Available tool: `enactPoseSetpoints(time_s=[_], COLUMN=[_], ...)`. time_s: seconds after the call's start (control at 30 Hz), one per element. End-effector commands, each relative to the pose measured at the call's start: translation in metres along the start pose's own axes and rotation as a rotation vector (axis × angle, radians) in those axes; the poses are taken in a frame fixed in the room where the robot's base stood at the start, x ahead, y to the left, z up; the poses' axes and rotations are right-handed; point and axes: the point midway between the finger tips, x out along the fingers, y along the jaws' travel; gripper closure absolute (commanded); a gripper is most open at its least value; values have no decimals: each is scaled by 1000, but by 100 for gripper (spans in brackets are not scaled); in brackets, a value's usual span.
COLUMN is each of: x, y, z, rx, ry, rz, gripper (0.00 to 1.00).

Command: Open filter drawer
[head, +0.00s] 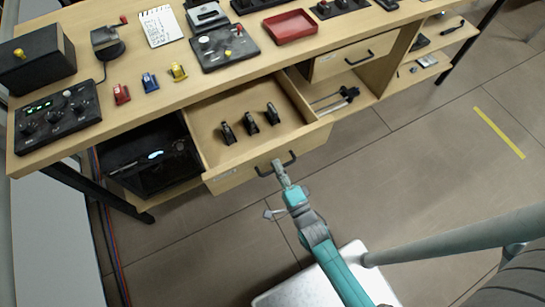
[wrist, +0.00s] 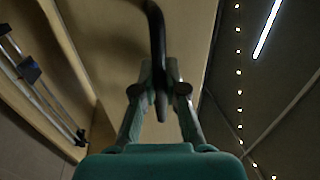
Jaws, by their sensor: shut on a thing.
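The filter drawer (head: 268,167) is a light wood drawer under the desk, pulled well out in the head view. Several small black clip-like items (head: 251,123) stand inside it. Its black bar handle (head: 291,157) is on the front face; it also shows in the wrist view (wrist: 155,40). My gripper (head: 278,168) is at the drawer front, shut on the handle. In the wrist view its fingers (wrist: 160,85) close around the dark bar.
A second drawer (head: 350,59) to the right is closed. A black box-shaped device (head: 150,160) stands on a shelf left of the open drawer. The desktop holds control panels and a red tray (head: 290,26). Floor to the right is clear, with a yellow strip (head: 498,132).

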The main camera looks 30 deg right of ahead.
Motion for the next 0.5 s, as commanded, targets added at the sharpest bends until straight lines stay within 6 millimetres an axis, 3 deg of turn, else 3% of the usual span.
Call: enactPoseSetpoints(time_s=[0.47,0.5], x=[-6,-6], y=[0,0], z=[0,0], rx=[0,0], ry=[0,0], rz=[2,2], gripper=[100,84])
